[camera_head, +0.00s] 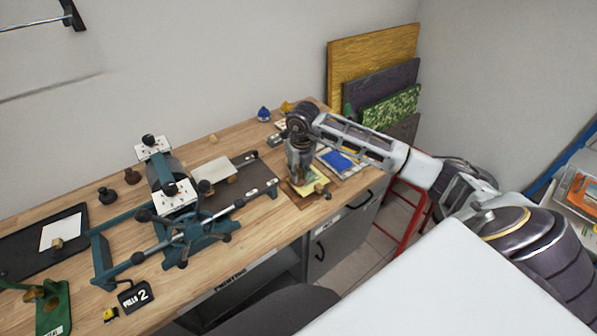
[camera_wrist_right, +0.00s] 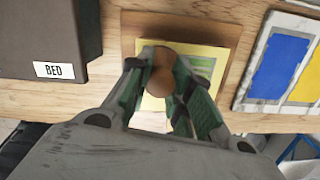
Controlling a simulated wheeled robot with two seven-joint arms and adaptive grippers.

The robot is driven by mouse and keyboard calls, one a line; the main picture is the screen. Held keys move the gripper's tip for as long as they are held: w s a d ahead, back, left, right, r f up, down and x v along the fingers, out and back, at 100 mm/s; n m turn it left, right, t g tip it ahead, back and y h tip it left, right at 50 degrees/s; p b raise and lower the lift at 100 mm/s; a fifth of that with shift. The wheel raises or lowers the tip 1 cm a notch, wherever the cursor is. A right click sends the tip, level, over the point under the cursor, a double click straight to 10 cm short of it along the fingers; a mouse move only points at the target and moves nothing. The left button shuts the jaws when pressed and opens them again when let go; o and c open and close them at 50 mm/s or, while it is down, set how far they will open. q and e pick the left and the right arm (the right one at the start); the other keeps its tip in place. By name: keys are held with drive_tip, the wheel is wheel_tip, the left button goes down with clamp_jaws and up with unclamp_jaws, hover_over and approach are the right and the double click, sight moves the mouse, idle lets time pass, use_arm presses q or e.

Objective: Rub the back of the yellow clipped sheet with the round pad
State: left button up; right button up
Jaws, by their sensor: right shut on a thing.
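The yellow sheet (camera_head: 312,186) lies on a small brown board (camera_wrist_right: 225,25) near the front right edge of the bench. In the right wrist view the sheet (camera_wrist_right: 215,53) shows a green patch. My right gripper (camera_wrist_right: 170,88) is shut on a brown, round-knobbed piece (camera_wrist_right: 160,77), which looks like the round pad's handle. It is over the sheet; I cannot tell whether the pad touches it. In the head view my right gripper (camera_head: 299,172) points down there and hides part of the sheet. The sheet's clip is not clear. My left gripper is not in view.
A teal press (camera_head: 185,225) with a dark bed (camera_head: 255,185) stands left of the sheet. A tray with blue and yellow panels (camera_wrist_right: 257,102) lies close to its right. A dark tray (camera_head: 20,250) and a "PULLS 2" counter (camera_head: 134,296) are farther left.

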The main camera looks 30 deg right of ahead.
drive_tip(key=shift+d, duration=0.15)
drive_tip(key=shift+d+f, duration=0.1)
drive_tip(key=shift+d, duration=0.7)
drive_tip(key=shift+d+b, duration=0.15)
drive_tip(key=shift+b, duration=0.15)
drive_tip(key=shift+d, duration=0.25)
drive_tip(key=shift+w+d, duration=0.15)
drive_tip(key=shift+d, duration=0.45)
drive_tip(key=shift+d, duration=0.15)
drive_tip(key=shift+d+b, duration=0.5)
drive_tip(key=shift+d, duration=0.35)
